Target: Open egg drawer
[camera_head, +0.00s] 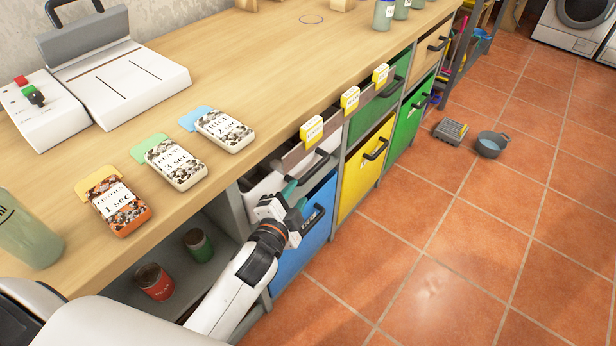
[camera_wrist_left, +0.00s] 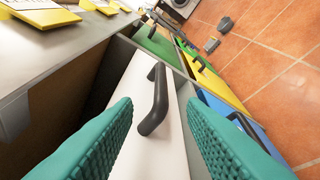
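A white drawer front (camera_head: 272,180) with a black bar handle (camera_head: 316,166) sits under the counter's front edge, above a blue front (camera_head: 318,222). My left gripper (camera_head: 294,194) is in front of this white drawer, and its teal fingers are apart. In the left wrist view the black handle (camera_wrist_left: 154,102) lies between and beyond the two open fingers; I cannot tell if they touch it. The white panel (camera_wrist_left: 150,150) fills the space between them. A dark gap shows between panel and counter. No egg label is readable. My right gripper is not in view.
Yellow tags (camera_head: 312,131) hang along the counter edge (camera_head: 270,120). Green (camera_head: 375,108) and yellow (camera_head: 362,180) fronts stand further right. An open shelf with a red can (camera_head: 154,282) is at left. Tiled floor (camera_head: 440,250) at right is mostly clear, with a pot (camera_head: 490,146).

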